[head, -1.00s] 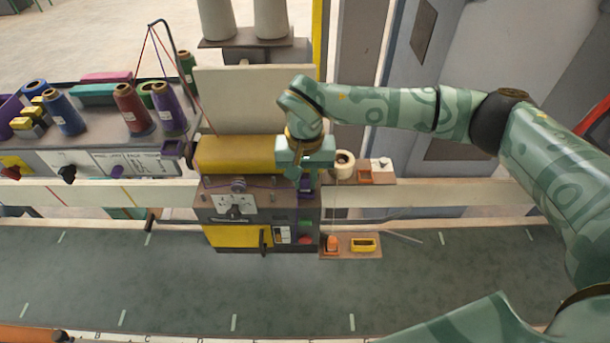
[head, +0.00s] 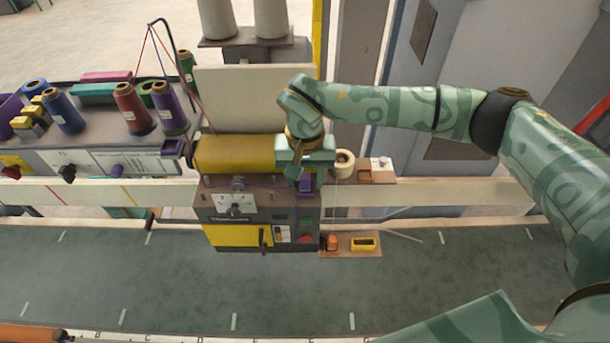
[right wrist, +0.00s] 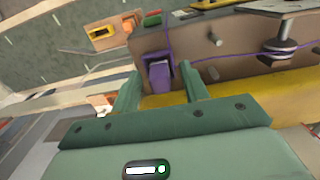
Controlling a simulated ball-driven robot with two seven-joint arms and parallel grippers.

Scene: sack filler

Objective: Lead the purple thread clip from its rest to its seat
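The purple thread clip (head: 305,186) is at the right end of the machine front, just below my right gripper (head: 303,176). In the right wrist view the clip (right wrist: 159,77) lies between the two green fingertips of my right gripper (right wrist: 158,88), with a visible gap beside it, so the fingers look open. A purple thread (right wrist: 212,62) runs from the clip along the machine face towards the metal tension discs (right wrist: 279,48). Whether the clip is fully against the machine face is hard to tell. My left gripper is not in view.
A yellow roller cover (head: 235,153) is beside my right gripper. A white spool (head: 344,163) and small shelves with an orange piece (head: 333,243) and a yellow tray (head: 364,244) are at the right.

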